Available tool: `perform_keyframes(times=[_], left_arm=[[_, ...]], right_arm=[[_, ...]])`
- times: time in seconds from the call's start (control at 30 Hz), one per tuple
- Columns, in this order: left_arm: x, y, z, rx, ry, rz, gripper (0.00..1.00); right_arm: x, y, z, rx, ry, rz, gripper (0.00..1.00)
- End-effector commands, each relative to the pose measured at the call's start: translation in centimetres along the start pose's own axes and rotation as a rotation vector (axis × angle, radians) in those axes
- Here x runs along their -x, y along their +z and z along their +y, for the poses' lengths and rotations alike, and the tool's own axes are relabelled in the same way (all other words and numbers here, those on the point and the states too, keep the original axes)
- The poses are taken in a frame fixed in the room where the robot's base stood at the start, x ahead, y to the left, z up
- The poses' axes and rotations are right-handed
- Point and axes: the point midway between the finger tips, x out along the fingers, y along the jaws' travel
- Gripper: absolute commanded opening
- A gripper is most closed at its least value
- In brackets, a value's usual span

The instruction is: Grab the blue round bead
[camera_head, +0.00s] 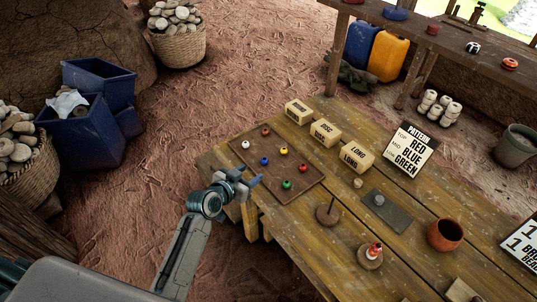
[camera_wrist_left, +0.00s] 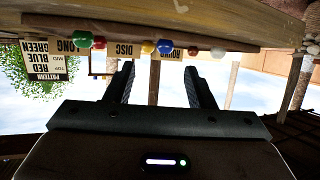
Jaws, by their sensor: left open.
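The blue round bead (camera_head: 264,160) sits on a brown bead board (camera_head: 302,185) at the table's left end, with white (camera_head: 245,145), yellow (camera_head: 284,150), red (camera_head: 304,167) and green (camera_head: 287,184) beads around it. My left gripper (camera_head: 248,176) is open and empty at the board's near-left edge, apart from the bead. In the left wrist view, which is upside down, the blue bead (camera_wrist_left: 164,46) shows beyond and between the open fingers (camera_wrist_left: 159,68). My right gripper is not in view.
Three labelled boxes, round (camera_head: 298,112), disc (camera_head: 325,133) and long (camera_head: 356,155), stand behind the board. A pattern sign (camera_head: 411,150), a wooden peg stand (camera_head: 327,214), a grey slab (camera_head: 387,211) and a clay pot (camera_head: 445,235) are farther right on the table.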

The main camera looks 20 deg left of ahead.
Motion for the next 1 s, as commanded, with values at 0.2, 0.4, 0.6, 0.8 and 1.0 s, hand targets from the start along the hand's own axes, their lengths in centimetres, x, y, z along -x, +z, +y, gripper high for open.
perform_keyframes(times=[0.2,0.4,0.6,0.8,1.0], left_arm=[[-3.0,-0.1,-0.1,0.001,-0.001,0.0,0.49],[-4.2,-0.3,-0.2,0.001,0.0,-0.001,0.49],[-6.6,-0.7,-0.8,0.002,-0.001,-0.001,0.49],[-8.5,-0.4,-0.8,0.002,-0.002,-0.002,0.49],[-8.7,-0.3,-0.8,0.001,-0.002,-0.002,0.49]], right_arm=[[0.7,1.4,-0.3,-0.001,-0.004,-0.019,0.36],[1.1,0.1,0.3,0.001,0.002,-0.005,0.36],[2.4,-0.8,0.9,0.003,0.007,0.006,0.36],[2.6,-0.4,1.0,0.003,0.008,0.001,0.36],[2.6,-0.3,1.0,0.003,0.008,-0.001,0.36]])
